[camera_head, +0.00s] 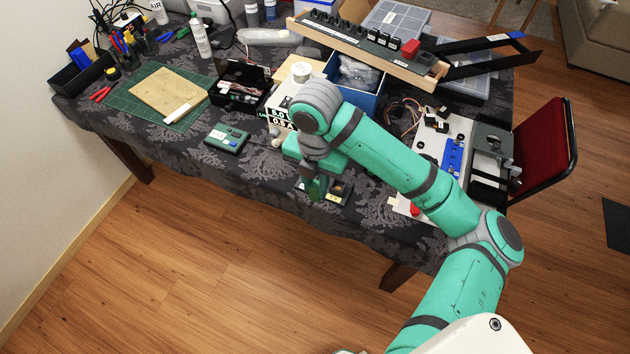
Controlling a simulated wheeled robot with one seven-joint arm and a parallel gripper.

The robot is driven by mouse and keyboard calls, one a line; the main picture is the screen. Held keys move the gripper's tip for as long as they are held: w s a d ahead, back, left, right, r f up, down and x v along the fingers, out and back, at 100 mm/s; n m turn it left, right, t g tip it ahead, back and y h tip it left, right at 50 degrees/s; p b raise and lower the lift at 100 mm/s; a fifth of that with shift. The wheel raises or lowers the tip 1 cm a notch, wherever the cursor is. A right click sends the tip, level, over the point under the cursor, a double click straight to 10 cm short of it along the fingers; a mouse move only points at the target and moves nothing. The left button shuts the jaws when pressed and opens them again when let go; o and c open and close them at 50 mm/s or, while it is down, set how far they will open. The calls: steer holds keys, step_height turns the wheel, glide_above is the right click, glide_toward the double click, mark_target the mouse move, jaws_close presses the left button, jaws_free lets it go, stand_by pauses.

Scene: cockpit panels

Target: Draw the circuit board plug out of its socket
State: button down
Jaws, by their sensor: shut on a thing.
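My gripper (313,184) points down over the front edge of the table, near the middle of the view. It is shut on a small green piece, which looks like the circuit board plug (319,190). A low dark block with yellowish marks, which looks like the socket (338,193), lies at and beside the fingertips. My gripper and wrist hide most of the plug and part of the block. I cannot tell whether the plug is still seated in the socket.
A green box (227,138) lies left of my gripper. A display reading 5.0 and 0.5A (280,115) stands behind it. A white panel with a blue strip (453,155) is right of my arm. Bare patterned cloth (262,170) lies left of my gripper.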

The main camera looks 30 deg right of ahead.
mark_target(316, 186)
steer(key=shift+r, duration=0.1)
steer(key=shift+r, duration=2.9)
